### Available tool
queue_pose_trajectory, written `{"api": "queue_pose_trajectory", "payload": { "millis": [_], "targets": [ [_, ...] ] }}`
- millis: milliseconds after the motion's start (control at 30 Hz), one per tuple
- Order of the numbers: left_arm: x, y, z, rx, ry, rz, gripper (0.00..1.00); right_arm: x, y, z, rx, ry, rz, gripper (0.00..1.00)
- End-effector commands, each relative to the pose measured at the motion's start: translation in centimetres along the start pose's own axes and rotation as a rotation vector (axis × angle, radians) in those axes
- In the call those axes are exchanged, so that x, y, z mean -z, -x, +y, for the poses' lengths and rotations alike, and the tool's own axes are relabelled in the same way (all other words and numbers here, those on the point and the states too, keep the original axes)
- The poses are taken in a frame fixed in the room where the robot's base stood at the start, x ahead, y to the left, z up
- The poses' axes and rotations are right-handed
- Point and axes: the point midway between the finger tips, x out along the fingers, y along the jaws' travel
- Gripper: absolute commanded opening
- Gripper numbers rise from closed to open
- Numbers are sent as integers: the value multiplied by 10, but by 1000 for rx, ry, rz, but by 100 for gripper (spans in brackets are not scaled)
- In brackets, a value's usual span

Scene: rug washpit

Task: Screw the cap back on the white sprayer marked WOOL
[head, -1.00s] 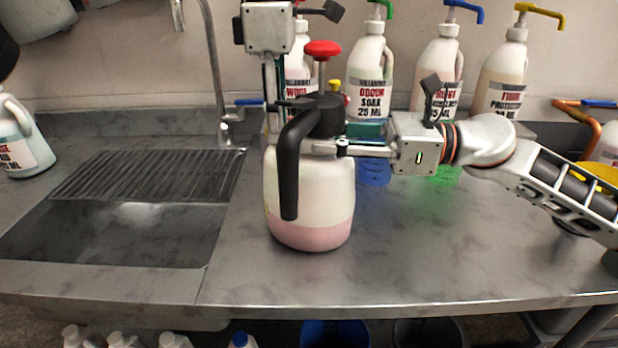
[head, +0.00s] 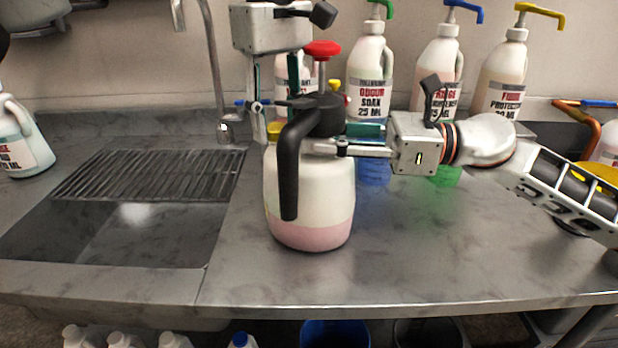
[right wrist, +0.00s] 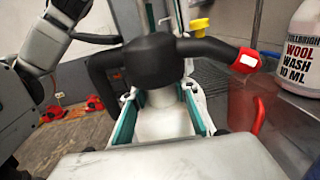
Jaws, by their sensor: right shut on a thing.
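The white sprayer (head: 310,190) stands upright on the steel counter, pink in its lower part. No WOOL marking shows on the side facing me. Its black cap (head: 326,112), with a long black handle, sits at the top of the neck; I cannot tell whether it is threaded. The cap also shows in the right wrist view (right wrist: 152,58). My right gripper (head: 345,148) comes in from the right and is shut on the sprayer's neck below the cap. My left gripper (head: 275,98) points down just left of the cap, its fingers spread and empty.
Several pump bottles line the wall, including an ODOUR SOAK bottle (head: 370,75); a WOOL WASH bottle (right wrist: 298,50) shows in the right wrist view. A sink (head: 115,230) with a drain rack (head: 145,173) and tap (head: 215,75) lies left. The front right counter is clear.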

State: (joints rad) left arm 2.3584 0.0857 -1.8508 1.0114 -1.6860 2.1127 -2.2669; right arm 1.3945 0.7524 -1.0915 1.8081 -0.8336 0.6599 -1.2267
Motion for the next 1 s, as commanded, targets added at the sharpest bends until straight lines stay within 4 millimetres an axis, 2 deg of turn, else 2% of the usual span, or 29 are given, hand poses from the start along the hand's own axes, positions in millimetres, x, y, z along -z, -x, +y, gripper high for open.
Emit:
{"api": "queue_pose_trajectory", "payload": {
  "millis": [333, 700, 1000],
  "targets": [
    [0, 1, 0, 1, 3, 0, 43, 0, 0, 0, 0, 0, -1, 0],
    [0, 41, 0, 1, 5, 1, 43, 0, 0, 0, 0, 0, 0, 0],
    [0, 45, 0, 1, 3, -1, 43, 0, 0, 0, 0, 0, -1, 0]
  ]
}}
